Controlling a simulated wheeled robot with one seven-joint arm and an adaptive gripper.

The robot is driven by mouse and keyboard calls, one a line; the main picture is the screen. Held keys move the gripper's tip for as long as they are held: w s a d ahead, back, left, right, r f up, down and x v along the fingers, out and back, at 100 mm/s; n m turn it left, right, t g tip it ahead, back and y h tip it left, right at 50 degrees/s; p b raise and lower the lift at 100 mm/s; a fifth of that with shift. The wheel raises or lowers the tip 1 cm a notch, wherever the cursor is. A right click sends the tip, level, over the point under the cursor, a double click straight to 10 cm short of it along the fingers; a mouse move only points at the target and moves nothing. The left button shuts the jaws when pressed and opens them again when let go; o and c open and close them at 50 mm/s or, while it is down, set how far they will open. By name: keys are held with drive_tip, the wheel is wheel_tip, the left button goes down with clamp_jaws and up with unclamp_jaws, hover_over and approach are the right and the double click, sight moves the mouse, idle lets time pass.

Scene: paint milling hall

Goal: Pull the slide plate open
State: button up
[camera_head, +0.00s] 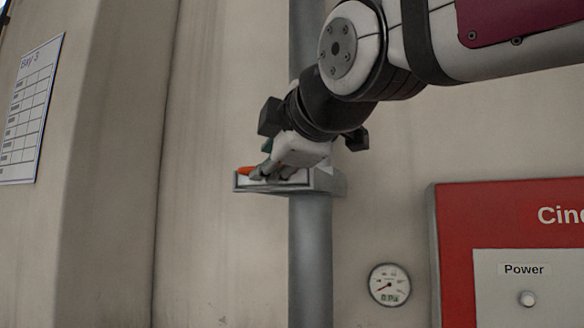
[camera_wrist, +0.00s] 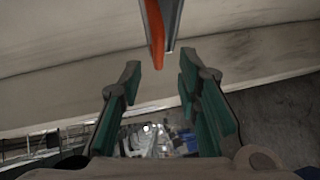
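The slide plate's grey metal housing (camera_head: 325,181) sits across a vertical grey pipe (camera_head: 311,260) in the head view. An orange grip (camera_head: 246,170) shows at the left end of it. My gripper (camera_head: 272,172) is at the housing, pointing down and left, and partly covers it. In the wrist view the orange grip (camera_wrist: 154,40) and a grey metal strip (camera_wrist: 173,18) come down from the top. My gripper (camera_wrist: 160,80) is open there, its green-padded fingers apart. The grip's lower end lies at the gap between the fingertips; I see no finger touching it.
A red panel (camera_head: 500,205) with a power button (camera_head: 527,298) stands at the lower right. A round gauge (camera_head: 389,285) is left of it. A paper chart (camera_head: 30,110) hangs at the far left.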

drive_tip(key=f+v, duration=0.1)
drive_tip(key=v, duration=0.5)
drive_tip(key=shift+s+r, duration=0.2)
drive_tip(key=shift+r, duration=0.3)
drive_tip(key=shift+d, duration=0.1)
drive_tip(key=d+f+m+g+h, duration=0.2)
drive_tip(key=d+f+m+h, duration=0.35)
drive_tip(key=f, duration=0.55)
drive_tip(key=s+d+f+m+g, duration=0.2)
drive_tip(key=s+d+f+m, duration=0.2)
drive_tip(key=f, duration=0.5)
drive_tip(key=s+d+f+m+g+h, duration=0.1)
drive_tip(key=s+d+f+m, duration=0.3)
drive_tip(key=f, duration=0.5)
drive_tip(key=s+d+f+m+g, duration=0.4)
drive_tip(key=d+f+m, duration=0.3)
drive_tip(key=f+m, duration=0.1)
drive_tip(key=shift+d+f+h, duration=0.25)
drive_tip(key=shift+f+h, duration=0.1)
drive_tip(key=shift+f, duration=0.55)
